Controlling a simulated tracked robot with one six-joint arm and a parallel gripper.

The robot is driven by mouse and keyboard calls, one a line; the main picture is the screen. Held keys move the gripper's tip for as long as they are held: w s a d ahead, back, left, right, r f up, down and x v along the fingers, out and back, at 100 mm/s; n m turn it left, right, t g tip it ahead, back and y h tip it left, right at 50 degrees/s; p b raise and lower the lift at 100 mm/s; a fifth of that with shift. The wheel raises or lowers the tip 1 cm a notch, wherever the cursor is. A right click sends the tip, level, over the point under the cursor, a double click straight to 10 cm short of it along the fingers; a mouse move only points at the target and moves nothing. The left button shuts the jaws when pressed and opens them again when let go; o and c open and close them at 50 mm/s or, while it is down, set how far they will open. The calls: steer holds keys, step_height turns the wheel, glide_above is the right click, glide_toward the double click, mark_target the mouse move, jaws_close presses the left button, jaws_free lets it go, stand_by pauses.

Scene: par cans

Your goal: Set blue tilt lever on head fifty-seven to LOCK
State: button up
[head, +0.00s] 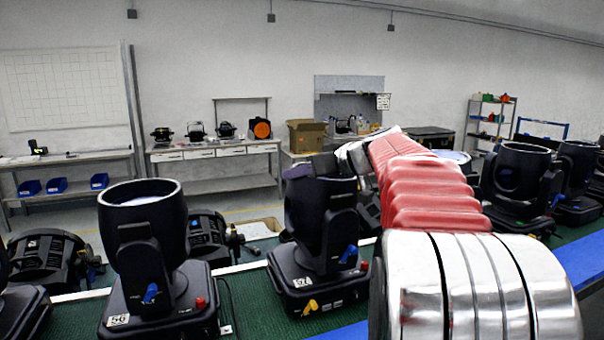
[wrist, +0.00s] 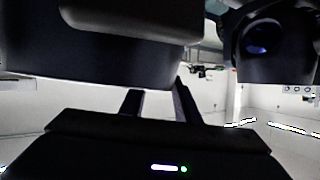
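Head fifty-seven (head: 320,215) is a black moving-head lamp standing upright on its base, with a "57" label (head: 302,282). Its blue tilt lever (head: 349,253) sits low on the right side of the yoke, slanting up to the right; I cannot read any LOCK mark. A yellow lever (head: 310,306) and a red knob (head: 364,265) are on its base. My gripper (head: 325,165) is at the top of this head, well above the blue lever. In the wrist view my gripper (wrist: 160,104) has its two fingers apart, with nothing seen between them. A dark lamp body (wrist: 95,55) fills the upper left there.
Head fifty-six (head: 145,235) stands to the left, with its own blue lever (head: 151,293) and red knob (head: 200,302). More lamps (head: 515,180) stand to the right, behind my arm. All are on a green mat (head: 243,300). Benches line the back wall.

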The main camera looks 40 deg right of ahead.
jaws_close()
stand_by(0.3)
steer(key=shift+w+a+f+n+g+h, duration=0.15)
steer(key=shift+a+f+n+h, duration=0.1)
steer(key=shift+a, duration=0.15)
steer(key=shift+a+f+n+g+h, duration=0.15)
steer(key=shift+a+f+n+h, duration=0.1)
steer(key=shift+a, duration=0.15)
steer(key=shift+o, duration=1.7)
jaws_free()
